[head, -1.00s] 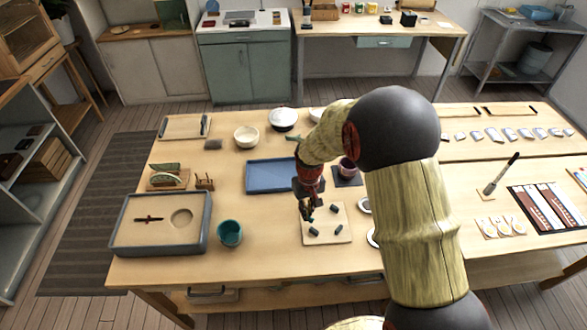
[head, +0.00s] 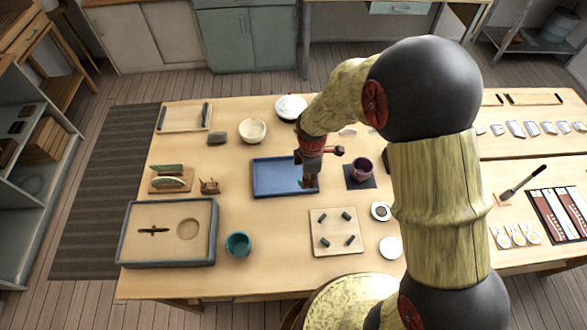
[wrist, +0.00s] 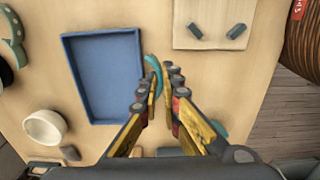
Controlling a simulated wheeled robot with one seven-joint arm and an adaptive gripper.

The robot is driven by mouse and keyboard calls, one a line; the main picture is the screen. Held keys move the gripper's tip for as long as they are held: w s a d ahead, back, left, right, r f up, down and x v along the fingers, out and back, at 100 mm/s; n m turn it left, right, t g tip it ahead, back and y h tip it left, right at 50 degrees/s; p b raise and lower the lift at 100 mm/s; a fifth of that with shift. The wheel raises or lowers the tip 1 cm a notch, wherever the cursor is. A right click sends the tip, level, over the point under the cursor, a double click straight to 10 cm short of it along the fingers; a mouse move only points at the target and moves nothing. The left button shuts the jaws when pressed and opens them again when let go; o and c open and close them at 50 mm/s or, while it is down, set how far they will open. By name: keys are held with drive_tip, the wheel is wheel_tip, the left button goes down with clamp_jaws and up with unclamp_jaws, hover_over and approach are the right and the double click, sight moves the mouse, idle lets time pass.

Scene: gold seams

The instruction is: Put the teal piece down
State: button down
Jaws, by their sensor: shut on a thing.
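My gripper (head: 309,184) is at the right part of the blue tray (head: 270,178) in the head view. In the wrist view my gripper (wrist: 161,84) is shut on the teal piece (wrist: 153,66), a thin curved shard pinched at the fingertips. The shard appears over bare wood, just outside the long edge of the blue tray (wrist: 73,70). I cannot make the shard out in the head view, and its height above the table cannot be told. The tray looks empty.
The pale board (head: 335,237) with several dark pegs lies in front of the tray. A purple cup (head: 361,169) on a dark mat stands right of my gripper. A cream bowl (head: 252,131) is behind the tray; a teal cup (head: 237,245) is at front left.

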drive_tip(key=w+f, duration=0.2)
drive_tip(key=w, duration=0.1)
drive_tip(key=w+f, duration=0.3)
drive_tip(key=w, duration=0.1)
drive_tip(key=w+a+f+b, duration=0.1)
drive_tip(key=w+f, duration=0.2)
drive_tip(key=w, duration=0.1)
drive_tip(key=shift+w+a+f, duration=0.1)
drive_tip(key=shift+w+f, duration=0.1)
drive_tip(key=shift+f, duration=0.05)
drive_tip(key=shift+w+f, duration=0.25)
drive_tip(key=shift+f, duration=0.05)
wheel_tip(320, 180, down, 3)
drive_tip(key=shift+w+f, duration=0.15)
drive_tip(key=c, duration=2.5)
unclamp_jaws()
drive_tip(key=shift+f+b, duration=0.1)
drive_tip(key=shift+b, duration=0.2)
drive_tip(key=o, duration=0.5)
